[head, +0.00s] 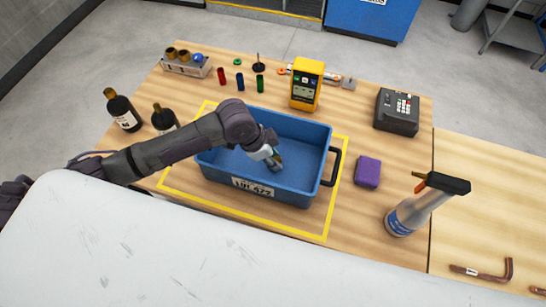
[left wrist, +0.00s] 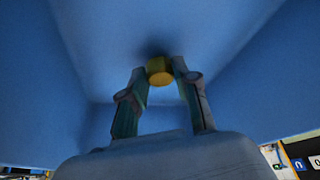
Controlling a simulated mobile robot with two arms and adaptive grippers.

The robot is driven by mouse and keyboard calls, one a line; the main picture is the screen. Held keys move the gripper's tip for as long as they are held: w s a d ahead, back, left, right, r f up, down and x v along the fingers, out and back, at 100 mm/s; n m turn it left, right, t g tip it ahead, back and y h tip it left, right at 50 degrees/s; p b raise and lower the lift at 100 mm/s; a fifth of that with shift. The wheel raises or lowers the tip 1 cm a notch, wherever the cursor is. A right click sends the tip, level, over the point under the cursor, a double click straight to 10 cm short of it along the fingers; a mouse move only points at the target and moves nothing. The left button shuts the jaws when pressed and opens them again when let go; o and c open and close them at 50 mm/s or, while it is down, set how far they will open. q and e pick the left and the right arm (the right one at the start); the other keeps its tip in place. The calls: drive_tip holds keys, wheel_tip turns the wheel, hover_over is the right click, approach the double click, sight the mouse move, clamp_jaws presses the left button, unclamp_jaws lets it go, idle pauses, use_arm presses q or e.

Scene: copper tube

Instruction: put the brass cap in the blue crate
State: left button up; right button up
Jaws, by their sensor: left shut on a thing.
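The blue crate (head: 292,191) stands on the wooden table inside a yellow taped outline, with a label on its front wall and a black handle on its right. My left gripper (head: 277,162) reaches down into the crate. In the left wrist view, the brass cap (left wrist: 160,72) sits between the fingertips of my left gripper (left wrist: 160,80), which is shut on it. The crate's blue floor and walls (left wrist: 80,60) surround it, with a dark shadow close by the cap. In the head view the cap is hidden. My right gripper is not in view.
A purple sponge (head: 367,172) and a spray bottle (head: 420,205) stand right of the crate. A yellow meter (head: 307,83) is behind it. Dark bottles (head: 122,110) are at left, near my arm. A block with brass pieces (head: 187,66) is at back left.

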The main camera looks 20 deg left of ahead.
use_arm(q)
drive_tip(key=shift+f, duration=0.55)
drive_tip(key=shift+f, duration=0.1)
drive_tip(key=o, duration=0.9)
drive_tip(key=shift+c, duration=0.2)
drive_tip(key=shift+o, duration=0.8)
drive_tip(key=shift+r, duration=0.2)
drive_tip(key=b+v, duration=0.1)
drive_tip(key=v, duration=1.1)
drive_tip(key=shift+s+f, duration=0.1)
drive_tip(key=shift+f, duration=0.1)
